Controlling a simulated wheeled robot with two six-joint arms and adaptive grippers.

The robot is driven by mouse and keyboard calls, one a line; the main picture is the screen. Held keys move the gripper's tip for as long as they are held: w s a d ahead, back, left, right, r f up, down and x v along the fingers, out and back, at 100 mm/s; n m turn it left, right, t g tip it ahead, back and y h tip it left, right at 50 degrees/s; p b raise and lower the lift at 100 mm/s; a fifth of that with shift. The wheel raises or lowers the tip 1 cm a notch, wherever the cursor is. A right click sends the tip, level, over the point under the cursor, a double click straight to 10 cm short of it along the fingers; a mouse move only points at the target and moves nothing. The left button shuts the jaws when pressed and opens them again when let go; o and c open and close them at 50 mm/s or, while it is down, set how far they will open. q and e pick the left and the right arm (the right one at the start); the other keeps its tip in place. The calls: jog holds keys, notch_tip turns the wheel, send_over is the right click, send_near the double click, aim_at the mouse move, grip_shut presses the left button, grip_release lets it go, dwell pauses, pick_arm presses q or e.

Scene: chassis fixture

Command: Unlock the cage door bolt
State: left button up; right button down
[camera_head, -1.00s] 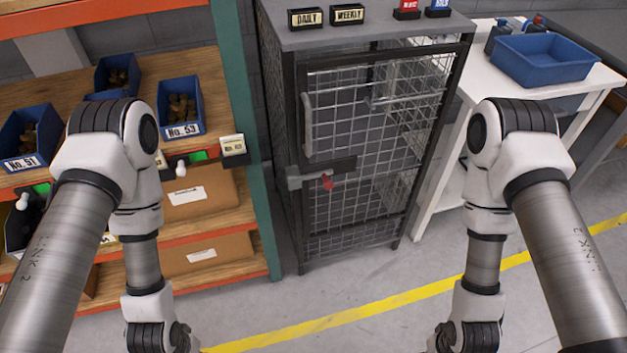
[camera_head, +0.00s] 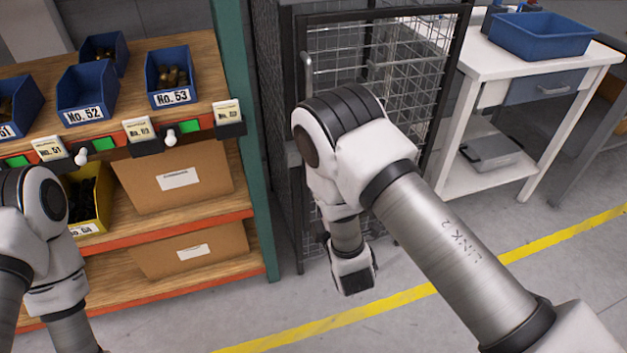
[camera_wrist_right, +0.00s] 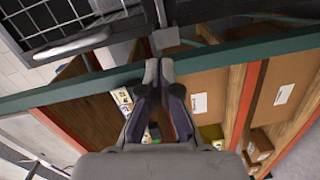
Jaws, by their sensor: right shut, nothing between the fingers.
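The wire-mesh cage door (camera_head: 412,112) stands in its dark frame at the centre of the head view. Its grey vertical pull handle (camera_head: 307,72) shows at the left edge, above my right arm. The bolt is hidden behind that arm. My right gripper (camera_wrist_right: 164,66) is shut and empty in the wrist view, with the green shelf post behind its tips. The pull handle (camera_wrist_right: 78,44) and dark mesh lie to its upper left, apart from the fingers. In the head view the right gripper's fingers are hidden. Only part of my left arm shows at the lower left; its gripper is out of view.
Left of the cage, a green post (camera_head: 238,140) edges a shelf rack with blue bins (camera_head: 172,78) and cardboard boxes (camera_head: 172,180). A white table (camera_head: 480,62) with a blue tray (camera_head: 540,36) stands to the right. Floor with a yellow line (camera_head: 545,250) lies in front.

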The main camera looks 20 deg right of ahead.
jog(key=w+d+f, duration=0.1)
jog(key=w+d, duration=0.2)
jog(key=w, duration=0.7)
jog(key=shift+w+d, duration=0.35)
jog(key=shift+w, duration=0.05)
jog(key=d, duration=0.4)
jog(key=shift+d+b, duration=0.25)
jog(key=shift+b, duration=0.05)
jog(key=shift+w, duration=0.1)
